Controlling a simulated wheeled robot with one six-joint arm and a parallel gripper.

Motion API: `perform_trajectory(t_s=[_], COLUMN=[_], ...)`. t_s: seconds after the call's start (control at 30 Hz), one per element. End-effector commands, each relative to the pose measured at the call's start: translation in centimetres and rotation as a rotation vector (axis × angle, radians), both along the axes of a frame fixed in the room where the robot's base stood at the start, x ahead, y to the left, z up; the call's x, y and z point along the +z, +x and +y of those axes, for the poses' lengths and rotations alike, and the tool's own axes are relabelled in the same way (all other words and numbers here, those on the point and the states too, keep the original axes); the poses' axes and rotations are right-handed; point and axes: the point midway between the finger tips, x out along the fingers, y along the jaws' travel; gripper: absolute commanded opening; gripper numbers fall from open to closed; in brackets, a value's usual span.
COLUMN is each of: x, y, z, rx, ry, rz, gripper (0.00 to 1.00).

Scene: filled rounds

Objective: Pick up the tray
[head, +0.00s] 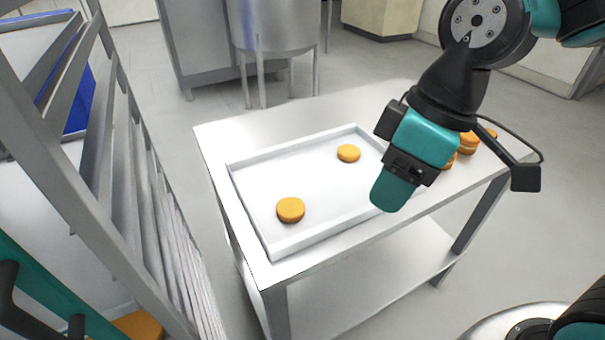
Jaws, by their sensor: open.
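The white shallow tray (250,208) lies flat on a metal table (230,135). Two orange filled rounds sit in it, one near the front left (290,210) and one toward the back (348,153). My gripper (392,190), teal and black, is over the tray's right end and hides part of it. The gripper is open, with nothing seen between its fingers. Whether it touches the tray rim cannot be told. More orange rounds (468,143) are on the table to the right, partly hidden behind the gripper.
A metal slatted rack (125,130) stands close on the left, with a blue container (80,100) behind it. A large steel vessel on legs (275,25) is behind the table. The table's back left corner is bare. A lower shelf (345,290) is empty where visible.

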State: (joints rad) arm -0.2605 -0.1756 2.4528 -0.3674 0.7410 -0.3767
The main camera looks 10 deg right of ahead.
Motion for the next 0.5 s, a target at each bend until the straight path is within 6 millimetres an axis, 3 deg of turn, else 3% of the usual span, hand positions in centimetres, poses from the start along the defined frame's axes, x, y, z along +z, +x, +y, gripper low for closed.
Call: perform_trajectory(t_s=[0.1, 0.3, 0.5], x=[-0.7, -2.6, -4.1], y=[4.5, 10.7, 13.6], z=[-0.7, -2.3, -3.3], rx=[0.262, 0.695, 0.935], ry=[-0.083, -0.205, -0.259], rz=[-0.061, -0.117, -0.123], gripper=[0.47, 0.47, 0.47])
